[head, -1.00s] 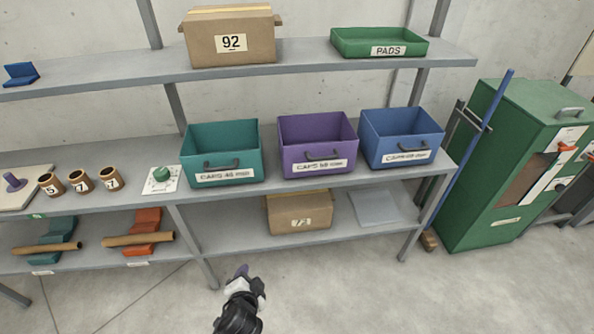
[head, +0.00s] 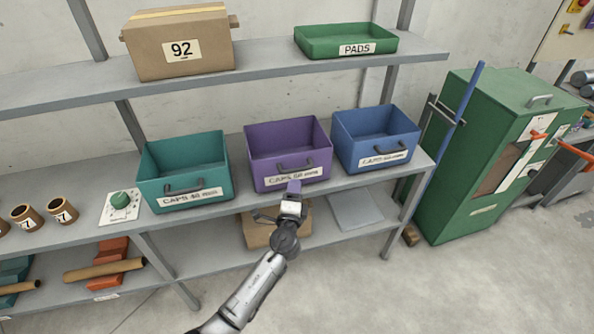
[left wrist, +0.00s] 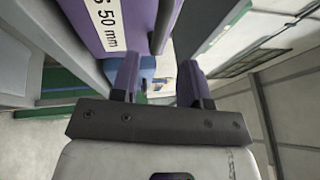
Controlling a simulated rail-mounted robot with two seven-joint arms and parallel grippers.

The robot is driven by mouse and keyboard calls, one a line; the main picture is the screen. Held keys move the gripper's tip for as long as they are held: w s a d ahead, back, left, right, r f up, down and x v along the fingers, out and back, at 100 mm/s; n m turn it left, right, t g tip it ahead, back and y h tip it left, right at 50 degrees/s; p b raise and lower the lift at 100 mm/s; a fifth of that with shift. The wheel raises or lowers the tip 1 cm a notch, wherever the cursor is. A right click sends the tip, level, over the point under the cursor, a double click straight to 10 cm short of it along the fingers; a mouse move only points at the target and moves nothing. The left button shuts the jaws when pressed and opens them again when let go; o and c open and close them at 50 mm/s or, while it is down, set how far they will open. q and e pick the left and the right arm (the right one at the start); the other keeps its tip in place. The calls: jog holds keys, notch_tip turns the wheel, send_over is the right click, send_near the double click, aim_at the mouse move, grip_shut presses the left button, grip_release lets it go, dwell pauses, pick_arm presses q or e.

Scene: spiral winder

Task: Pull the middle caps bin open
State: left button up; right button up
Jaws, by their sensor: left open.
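The middle caps bin is purple (head: 290,153) and stands on the middle shelf between a teal bin (head: 185,168) and a blue bin (head: 375,137). A dark handle (head: 295,167) and a white caps label are on its front. My left gripper (head: 294,187) is in front of the purple bin, just below its handle, and partly covers the label. In the left wrist view, the open fingers (left wrist: 160,66) point towards the dark handle (left wrist: 166,25), with the purple bin front (left wrist: 120,25) beside it. I cannot tell whether they touch. My right gripper is not in view.
Below the bins are a cardboard box (head: 258,232), partly hidden by my arm, and a grey flat sheet (head: 355,211). A green cabinet (head: 490,150) is on the right. The floor in front is clear.

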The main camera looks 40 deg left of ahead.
aim_at(297, 169)
pick_arm(q)
jog(key=x, duration=0.7)
jog(key=shift+w+a+b, duration=0.15)
jog(key=shift+w+b, duration=0.05)
jog(key=shift+b, duration=0.2)
jog(key=shift+c, duration=0.4)
grip_shut()
